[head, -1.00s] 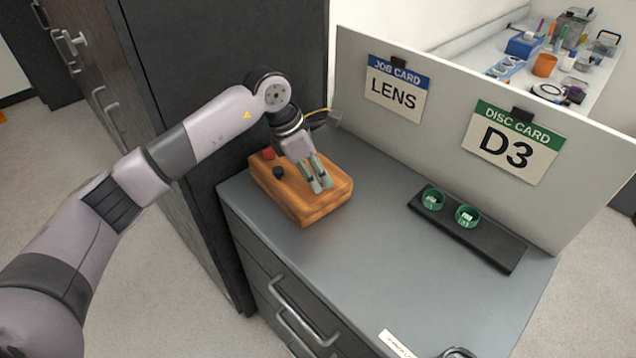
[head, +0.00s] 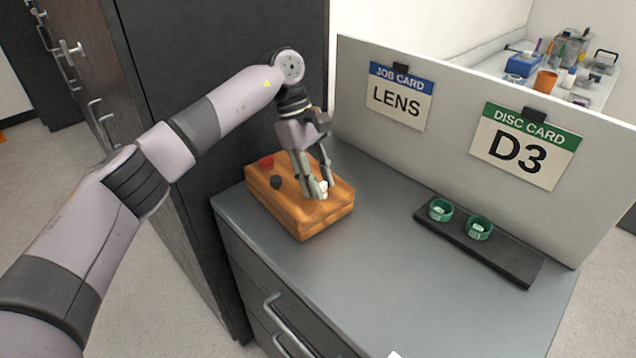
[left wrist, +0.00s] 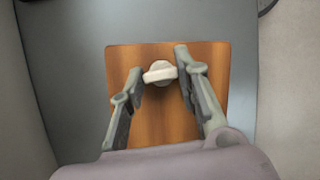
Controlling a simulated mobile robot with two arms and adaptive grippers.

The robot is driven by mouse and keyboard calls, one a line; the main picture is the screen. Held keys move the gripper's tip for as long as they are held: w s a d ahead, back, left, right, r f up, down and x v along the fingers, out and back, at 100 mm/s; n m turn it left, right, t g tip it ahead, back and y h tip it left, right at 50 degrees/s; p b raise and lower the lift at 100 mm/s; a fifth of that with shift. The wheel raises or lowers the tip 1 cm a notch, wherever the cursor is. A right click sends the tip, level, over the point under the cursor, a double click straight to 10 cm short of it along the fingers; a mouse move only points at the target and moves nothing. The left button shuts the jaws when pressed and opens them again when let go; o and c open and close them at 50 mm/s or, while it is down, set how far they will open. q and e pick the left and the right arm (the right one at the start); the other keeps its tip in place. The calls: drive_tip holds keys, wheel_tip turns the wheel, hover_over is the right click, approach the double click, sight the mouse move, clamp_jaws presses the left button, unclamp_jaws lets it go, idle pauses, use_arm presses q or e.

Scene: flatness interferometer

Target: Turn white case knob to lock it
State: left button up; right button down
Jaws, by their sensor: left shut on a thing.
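The wooden case (head: 310,223) sits on the grey cabinet top. Its white knob (head: 323,188) is a short bar on a round base and also shows in the left wrist view (left wrist: 160,72). My left gripper (head: 316,192) reaches down over the case with its fingers on either side of the white knob, shut on it. In the left wrist view the fingertips (left wrist: 158,66) flank the knob's bar, which lies nearly crosswise. A black knob (head: 277,182) and a red knob (head: 266,162) stand on the case, left of the gripper. My right gripper is out of view.
A black tray (head: 505,262) with two green ring-shaped discs (head: 440,210) lies to the right. A white panel (head: 455,105) with a LENS card and a D3 card stands behind. A tall dark cabinet (head: 220,80) rises close on the left.

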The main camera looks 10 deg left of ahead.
use_arm(q)
drive_tip(key=shift+m, duration=0.6)
drive_tip(key=o, duration=1.2)
drive_tip(key=shift+c, duration=0.2)
drive_tip(key=shift+g, duration=0.3)
drive_tip(key=v, duration=1.2)
drive_tip(key=shift+d, duration=0.2)
